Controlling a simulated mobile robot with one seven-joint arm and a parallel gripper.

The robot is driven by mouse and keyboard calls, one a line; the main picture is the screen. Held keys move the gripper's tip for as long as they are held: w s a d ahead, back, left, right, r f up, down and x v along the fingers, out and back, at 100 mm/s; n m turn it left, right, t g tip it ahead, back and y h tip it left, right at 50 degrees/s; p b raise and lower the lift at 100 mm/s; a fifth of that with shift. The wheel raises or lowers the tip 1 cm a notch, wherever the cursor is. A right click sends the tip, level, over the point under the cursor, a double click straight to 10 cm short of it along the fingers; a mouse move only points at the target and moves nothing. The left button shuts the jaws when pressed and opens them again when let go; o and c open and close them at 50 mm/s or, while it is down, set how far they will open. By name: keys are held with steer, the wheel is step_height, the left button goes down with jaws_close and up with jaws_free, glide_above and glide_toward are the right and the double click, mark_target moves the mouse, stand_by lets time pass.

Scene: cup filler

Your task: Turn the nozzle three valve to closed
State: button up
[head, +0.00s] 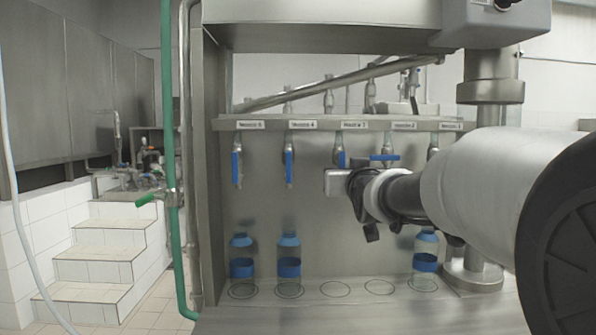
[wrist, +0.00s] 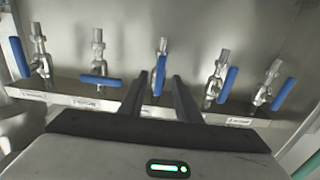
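The nozzle three valve has a blue lever (head: 339,159), upright below its label in the head view and partly hidden by my gripper. In the wrist view this lever (wrist: 161,83) is the middle one, in line with its pipe. My gripper (wrist: 160,75) is open, with one dark finger on each side of the lever. Whether the fingers touch it cannot be told. In the head view my gripper (head: 338,182) is just below the valve; its fingers are hard to make out.
The nozzle two lever (head: 384,158) is crosswise, close to the right. The levers of nozzle four (head: 289,168) and nozzle five (head: 236,167) hang upright. A labelled shelf (head: 270,125) runs above.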

steer(key=shift+w, duration=1.65)
jaws_close()
steer(key=shift+m, duration=0.3)
steer(key=shift+a+r+m+b, duration=0.45)
steer(key=shift+m+b, duration=0.25)
steer(key=shift+m, duration=2.2)
steer(key=shift+a+r+m+b, duration=0.45)
steer(key=shift+m+b, duration=0.25)
steer(key=shift+m, duration=2.2)
steer(key=shift+a+r+m+b, duration=0.45)
steer(key=shift+m+b, duration=0.25)
steer(key=shift+m, duration=2.2)
